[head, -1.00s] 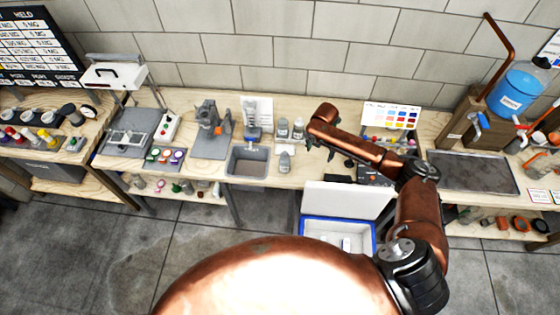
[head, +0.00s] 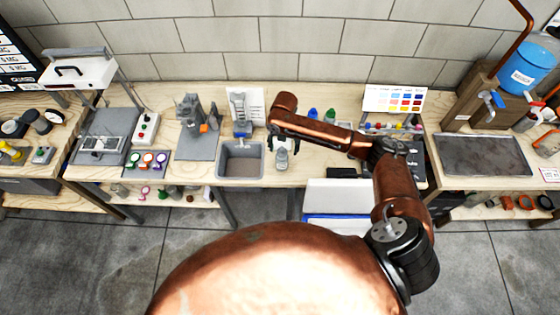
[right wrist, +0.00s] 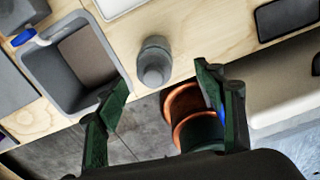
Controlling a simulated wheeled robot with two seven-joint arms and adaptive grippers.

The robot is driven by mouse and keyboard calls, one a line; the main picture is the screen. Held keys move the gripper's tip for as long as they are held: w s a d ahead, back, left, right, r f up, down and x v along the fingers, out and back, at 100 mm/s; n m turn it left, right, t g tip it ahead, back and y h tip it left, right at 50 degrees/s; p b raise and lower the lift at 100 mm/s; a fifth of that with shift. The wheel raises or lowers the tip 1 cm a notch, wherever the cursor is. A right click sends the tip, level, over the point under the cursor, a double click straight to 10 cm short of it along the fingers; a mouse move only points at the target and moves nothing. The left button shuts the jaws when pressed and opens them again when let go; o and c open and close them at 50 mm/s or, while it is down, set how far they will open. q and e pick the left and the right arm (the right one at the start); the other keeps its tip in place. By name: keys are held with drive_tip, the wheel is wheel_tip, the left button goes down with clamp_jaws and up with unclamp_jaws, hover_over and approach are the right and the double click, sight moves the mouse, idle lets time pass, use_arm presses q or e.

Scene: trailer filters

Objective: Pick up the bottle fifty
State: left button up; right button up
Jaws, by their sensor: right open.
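A small grey bottle (head: 282,159) stands upright near the front edge of the bench, just right of the grey basin. It also shows in the right wrist view (right wrist: 153,65), and I can read no label on it. My right gripper (head: 284,139) is open and empty above and just behind this bottle in the head view. In the right wrist view the bottle shows ahead, between the two spread fingers, apart from both. Two more bottles, one blue-capped (head: 312,113) and one green-capped (head: 330,115), stand behind my right arm and are partly hidden. My left gripper is not in view.
The grey basin (head: 218,165) lies left of the bottle. A dispenser-like device (head: 241,128) stands behind the basin. A white-lidded cooler (head: 340,196) stands at the bench front, right of the bottle. A color chart (head: 394,99) stands behind my right arm.

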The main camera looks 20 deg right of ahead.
sight(282, 157)
wheel_tip(282, 157, down, 3)
drive_tip(key=shift+w+r, duration=0.1)
drive_tip(key=shift+r, duration=0.05)
drive_tip(key=shift+a+f, duration=0.1)
drive_tip(key=shift+f, duration=0.25)
drive_tip(key=f, duration=0.3)
drive_tip(key=f+p, duration=0.1)
drive_tip(key=f, duration=0.1)
drive_tip(key=shift+w+a, duration=0.1)
drive_tip(key=shift+w, duration=0.15)
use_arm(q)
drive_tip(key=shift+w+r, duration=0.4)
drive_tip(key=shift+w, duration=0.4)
use_arm(e)
drive_tip(key=shift+c, duration=0.3)
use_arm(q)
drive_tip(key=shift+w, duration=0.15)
use_arm(e)
drive_tip(key=shift+r, duration=0.1)
drive_tip(key=c, duration=1.6)
